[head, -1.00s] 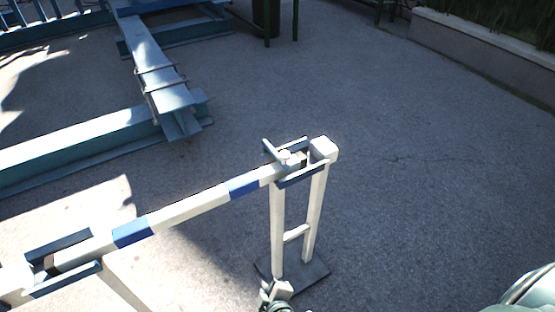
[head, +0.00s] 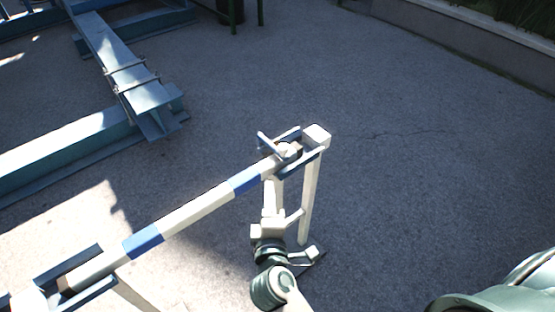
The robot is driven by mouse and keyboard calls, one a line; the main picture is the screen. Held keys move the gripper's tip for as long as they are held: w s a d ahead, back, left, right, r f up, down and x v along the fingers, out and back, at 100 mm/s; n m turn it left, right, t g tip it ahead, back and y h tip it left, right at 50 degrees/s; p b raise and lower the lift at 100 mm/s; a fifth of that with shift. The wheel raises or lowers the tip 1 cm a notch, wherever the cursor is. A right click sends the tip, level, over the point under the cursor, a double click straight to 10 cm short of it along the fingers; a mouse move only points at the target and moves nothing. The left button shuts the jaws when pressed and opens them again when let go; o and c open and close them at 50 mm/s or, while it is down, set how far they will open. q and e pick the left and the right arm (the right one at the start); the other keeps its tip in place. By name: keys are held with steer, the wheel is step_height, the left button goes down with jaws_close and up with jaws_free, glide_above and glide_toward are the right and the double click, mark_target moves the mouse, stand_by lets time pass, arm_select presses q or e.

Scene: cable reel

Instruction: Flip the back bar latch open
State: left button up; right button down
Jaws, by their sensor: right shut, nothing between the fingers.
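The white bar (head: 200,212) with blue bands runs from lower left to upper right in the head view. The back bar latch (head: 268,145) is a small blue-grey lever at the bar's far end, beside a pale round piece, and it sticks up to the left. The blue bracket (head: 300,163) there sits on the white post frame (head: 311,195). My right gripper (head: 271,188) reaches up from below in front of the left post, just under the bar's far end. It is shut and empty, apart from the latch as far as I can tell. My left gripper is not in view.
A second blue bracket (head: 68,262) holds the bar's near end at lower left. Blue steel beams (head: 128,85) lie on the ground at upper left. The grey pavement (head: 430,170) right of the post is clear. A low wall (head: 470,42) runs along upper right.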

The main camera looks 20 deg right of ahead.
mark_target(279, 159)
steer(key=shift+w, duration=0.1)
